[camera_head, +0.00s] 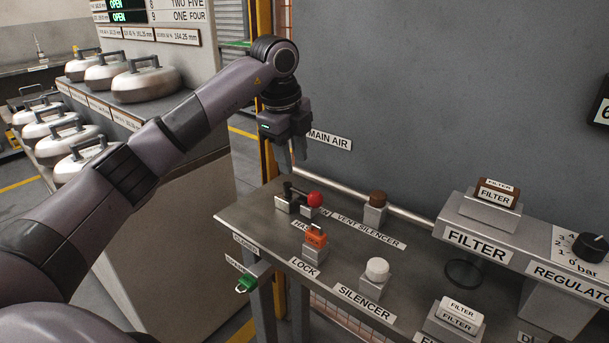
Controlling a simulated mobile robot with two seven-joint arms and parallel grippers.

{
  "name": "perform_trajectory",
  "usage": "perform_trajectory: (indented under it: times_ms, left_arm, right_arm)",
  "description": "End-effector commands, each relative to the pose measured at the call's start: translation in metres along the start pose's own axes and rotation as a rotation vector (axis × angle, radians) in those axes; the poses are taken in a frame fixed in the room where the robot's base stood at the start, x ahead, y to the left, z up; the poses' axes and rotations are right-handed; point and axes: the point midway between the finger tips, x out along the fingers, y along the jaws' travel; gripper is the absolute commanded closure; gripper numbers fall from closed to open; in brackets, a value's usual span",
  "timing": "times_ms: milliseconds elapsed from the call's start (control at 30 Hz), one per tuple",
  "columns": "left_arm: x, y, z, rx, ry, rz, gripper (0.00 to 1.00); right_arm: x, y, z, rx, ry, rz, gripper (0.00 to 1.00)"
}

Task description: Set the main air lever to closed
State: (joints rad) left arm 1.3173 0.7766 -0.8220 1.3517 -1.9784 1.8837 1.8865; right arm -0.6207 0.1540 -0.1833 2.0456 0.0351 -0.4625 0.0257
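A lever with a red ball knob (314,199) and a dark bar stands on a small grey block at the left end of the grey bench (345,262). The knob points to the right in the picture. A "MAIN AIR" sign (330,140) is on the wall behind it. My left gripper (292,168) hangs fingers-down above and behind the lever, apart from it. Its two fingers appear spread with nothing between them. A "CLOSED" label (245,243) is on the bench's left front edge. My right gripper is not in view.
An orange lock (316,238), a white silencer (377,268) and a brown vent silencer (376,200) stand near the lever. Filter blocks (490,208) and a regulator knob (590,247) are at right. Round handled weights (148,82) sit at left.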

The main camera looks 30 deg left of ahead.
Motion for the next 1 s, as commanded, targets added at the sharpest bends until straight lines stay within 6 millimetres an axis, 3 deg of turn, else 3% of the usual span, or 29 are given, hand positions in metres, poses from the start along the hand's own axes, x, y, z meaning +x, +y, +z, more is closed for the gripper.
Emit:
perform_trajectory:
  times_ms: [400,800,933,1000]
  left_arm:
    - [0.059,0.001,-0.001,0.001,0.002,0.004,0.63]
    - [0.069,0.001,-0.001,0.003,0.002,0.001,0.63]
    - [0.069,0.001,-0.001,0.003,0.002,0.001,1.0]
    - [0.069,0.001,-0.001,0.003,0.002,0.001,1.0]
  right_arm:
    - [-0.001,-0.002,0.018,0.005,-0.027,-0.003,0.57]
    - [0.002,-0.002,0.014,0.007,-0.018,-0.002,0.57]
    - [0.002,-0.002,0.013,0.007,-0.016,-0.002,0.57]
    - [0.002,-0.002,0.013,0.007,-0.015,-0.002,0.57]
